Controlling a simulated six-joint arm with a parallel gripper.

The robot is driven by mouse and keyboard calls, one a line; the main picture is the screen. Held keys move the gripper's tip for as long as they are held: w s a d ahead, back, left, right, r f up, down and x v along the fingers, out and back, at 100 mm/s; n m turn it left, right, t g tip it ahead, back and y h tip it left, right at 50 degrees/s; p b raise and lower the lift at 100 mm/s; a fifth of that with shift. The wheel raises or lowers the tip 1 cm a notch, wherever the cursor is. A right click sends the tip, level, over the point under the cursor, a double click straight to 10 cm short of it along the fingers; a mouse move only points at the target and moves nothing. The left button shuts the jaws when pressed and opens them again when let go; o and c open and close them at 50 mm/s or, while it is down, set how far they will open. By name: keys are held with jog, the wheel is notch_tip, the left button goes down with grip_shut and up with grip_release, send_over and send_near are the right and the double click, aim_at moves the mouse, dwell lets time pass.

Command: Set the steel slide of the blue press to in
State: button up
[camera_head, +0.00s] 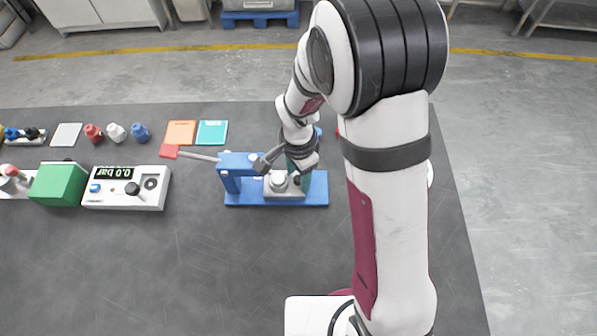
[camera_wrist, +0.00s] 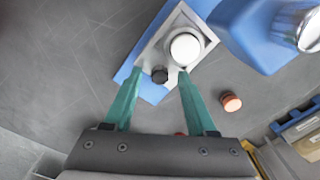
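The blue press (camera_head: 240,165) stands on a blue base plate (camera_head: 245,198); its blue body also shows at the upper right of the wrist view (camera_wrist: 245,30). The steel slide (camera_wrist: 205,35) carries a round white-silver disc (camera_wrist: 185,49) and has a black knob (camera_wrist: 159,75) at its near end. In the head view the slide (camera_head: 291,194) lies on the right part of the base, with the disc clear of the press body. My gripper (camera_wrist: 159,84) is open, its teal fingers apart on either side of the knob; contact cannot be told.
A red-tipped lever (camera_head: 195,156) sticks out left from the press. An orange-topped round piece (camera_wrist: 231,103) is right of my fingers in the wrist view. Further left are a gauge box (camera_head: 125,187) and a green block (camera_head: 59,184). The table front is clear.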

jog(key=shift+r, duration=0.1)
notch_tip(320, 180, up, 16)
jog(key=shift+f, duration=0.2)
jog(key=m, duration=0.9)
send_near(298, 178)
notch_tip(298, 178, down, 8)
jog(key=shift+f, duration=0.2)
grip_shut()
